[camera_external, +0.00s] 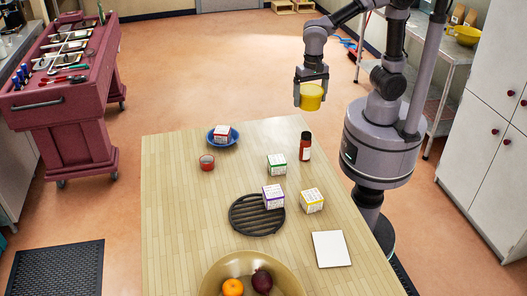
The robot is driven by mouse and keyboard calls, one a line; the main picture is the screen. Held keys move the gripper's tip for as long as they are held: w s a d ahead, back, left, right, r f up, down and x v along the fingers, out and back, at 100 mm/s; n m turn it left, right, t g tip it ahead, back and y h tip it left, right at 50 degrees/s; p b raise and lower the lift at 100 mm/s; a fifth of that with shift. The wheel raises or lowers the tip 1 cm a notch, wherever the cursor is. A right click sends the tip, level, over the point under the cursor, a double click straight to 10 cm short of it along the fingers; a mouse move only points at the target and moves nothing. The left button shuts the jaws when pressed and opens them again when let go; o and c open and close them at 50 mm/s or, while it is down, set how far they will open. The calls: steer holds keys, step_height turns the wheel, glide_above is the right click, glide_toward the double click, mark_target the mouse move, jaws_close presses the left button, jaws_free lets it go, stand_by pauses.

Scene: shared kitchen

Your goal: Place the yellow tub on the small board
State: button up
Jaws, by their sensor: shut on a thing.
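The yellow tub (311,97) is held in the air beyond the far right corner of the table. My gripper (311,84) points down and is shut on the tub, with its fingers at the tub's upper part. The small board is probably the white square board (331,249) lying flat on the table's near right side. Its visible top is bare. The tub is far from the board and above table height.
On the wooden table (180,210) are a dark round trivet (246,221), several small boxes, a red bottle (305,146), a red cup (207,162), a blue bowl (234,139) holding a box, and a large fruit bowl (213,275). The table's left side is clear.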

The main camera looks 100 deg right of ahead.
steer(key=w+a+n, duration=0.1)
steer(key=a, duration=0.1)
steer(key=a+n+p, duration=0.1)
steer(key=a+n, duration=0.1)
steer(key=a, duration=0.1)
steer(key=w+a+n, duration=0.1)
steer(key=a, duration=0.2)
steer(key=shift+w+r+n, duration=0.3)
steer(key=shift+w, duration=0.05)
steer(key=s+a+f+n+p, duration=0.1)
steer(key=s+a+n+p, duration=0.15)
steer(key=a+n, duration=0.8)
steer(key=s+a+f+n+p, duration=0.15)
steer(key=s+a+n, duration=0.25)
steer(key=a, duration=1.3)
glide_above(337, 238)
steer(key=shift+m, duration=0.25)
step_height(337, 238, down, 11)
steer(key=shift+s+d+f, duration=0.1)
steer(key=shift+s+d, duration=0.05)
steer(key=shift+f, duration=0.15)
step_height(337, 238, down, 3)
steer(key=shift+f+b, duration=0.1)
steer(key=shift+b, duration=0.6)
